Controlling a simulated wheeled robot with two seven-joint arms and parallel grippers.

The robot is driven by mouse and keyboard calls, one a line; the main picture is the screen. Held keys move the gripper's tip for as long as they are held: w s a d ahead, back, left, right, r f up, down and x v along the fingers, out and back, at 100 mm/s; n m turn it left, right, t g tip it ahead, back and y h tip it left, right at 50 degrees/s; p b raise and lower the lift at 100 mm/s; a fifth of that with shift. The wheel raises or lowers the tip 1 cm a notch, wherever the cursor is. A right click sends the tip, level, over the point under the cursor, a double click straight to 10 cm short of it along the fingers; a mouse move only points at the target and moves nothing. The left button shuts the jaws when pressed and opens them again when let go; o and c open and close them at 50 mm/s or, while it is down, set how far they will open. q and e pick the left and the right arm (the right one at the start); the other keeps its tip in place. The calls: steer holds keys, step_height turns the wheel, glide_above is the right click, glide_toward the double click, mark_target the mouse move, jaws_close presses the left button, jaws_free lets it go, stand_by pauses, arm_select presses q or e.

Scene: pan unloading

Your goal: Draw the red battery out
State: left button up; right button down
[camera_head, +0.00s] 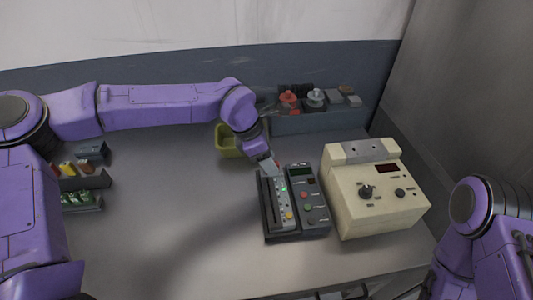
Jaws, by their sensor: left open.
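A dark device with a light slotted panel (280,205) stands on the table right of the middle. It shows a green light, a yellow button and a long dark slot. My left gripper (270,167) points down at the far end of this panel and is open. A tiny red spot shows beside its fingertips. I cannot tell whether it is the red battery, as the gripper partly hides that end. My right arm comes in at the lower right, and its gripper is out of the picture.
A dark box with buttons (309,203) and a cream instrument with knobs (374,190) stand close on the right. A yellow-green bin (228,142) and a grey tray of parts (325,118) are behind. Small racks (88,181) stand left. The table's left middle is clear.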

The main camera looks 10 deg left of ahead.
arm_select(q)
jaws_close()
steer(key=shift+r+p, duration=0.7)
steer(key=shift+p, duration=0.1)
steer(key=shift+r+p, duration=2.3)
steer(key=shift+r, duration=0.05)
steer(key=shift+f, duration=0.1)
